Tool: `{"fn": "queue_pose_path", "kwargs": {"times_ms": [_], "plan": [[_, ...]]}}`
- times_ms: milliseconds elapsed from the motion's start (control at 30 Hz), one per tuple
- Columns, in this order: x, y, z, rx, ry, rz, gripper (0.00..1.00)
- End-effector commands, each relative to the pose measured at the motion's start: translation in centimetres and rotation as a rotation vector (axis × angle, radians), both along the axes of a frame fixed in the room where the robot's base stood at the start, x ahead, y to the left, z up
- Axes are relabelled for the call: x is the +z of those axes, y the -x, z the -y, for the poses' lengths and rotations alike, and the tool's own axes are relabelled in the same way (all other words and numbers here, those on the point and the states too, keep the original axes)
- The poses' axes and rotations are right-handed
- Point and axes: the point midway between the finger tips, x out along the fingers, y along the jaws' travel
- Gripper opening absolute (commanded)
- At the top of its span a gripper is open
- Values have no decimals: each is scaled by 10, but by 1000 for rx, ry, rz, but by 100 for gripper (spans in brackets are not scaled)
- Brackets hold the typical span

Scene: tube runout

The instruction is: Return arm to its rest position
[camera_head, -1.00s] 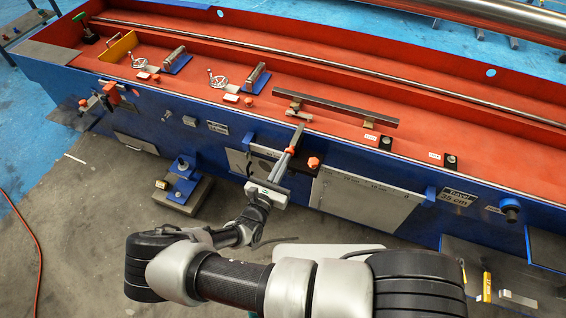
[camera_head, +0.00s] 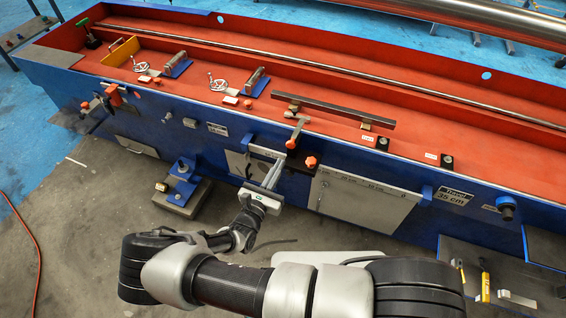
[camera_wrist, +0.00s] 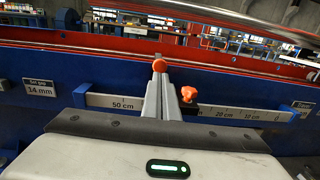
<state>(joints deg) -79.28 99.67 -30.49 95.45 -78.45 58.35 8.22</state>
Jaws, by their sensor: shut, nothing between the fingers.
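My gripper (camera_head: 279,160) is in front of the blue side wall of the long machine (camera_head: 232,137), near its middle. In the wrist view my gripper (camera_wrist: 160,82) shows two grey fingers together, with nothing held. A grey lever (camera_head: 298,132) stands at the machine's front edge, just beyond the fingertips. An orange star knob (camera_head: 311,162) sits to the right of the fingers; it also shows in the wrist view (camera_wrist: 189,94). A round orange knob (camera_wrist: 159,66) appears just past the fingertips there. I cannot tell whether the fingers touch anything.
A blue bracket on a grey block (camera_head: 184,188) stands on the floor left of my arm. A lower ledge with small tools (camera_head: 486,280) is at the right. The grey floor at left is mostly clear.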

Motion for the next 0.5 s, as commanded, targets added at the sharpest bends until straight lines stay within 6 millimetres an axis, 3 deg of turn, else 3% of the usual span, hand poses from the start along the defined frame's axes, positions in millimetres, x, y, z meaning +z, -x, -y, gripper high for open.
{"fn": "queue_pose_path", "kwargs": {"times_ms": [233, 500], "plan": [[-1, 52, -24, 3, -2, -1, 0], [-1, 77, -33, 1, 0, 0, 0]]}}
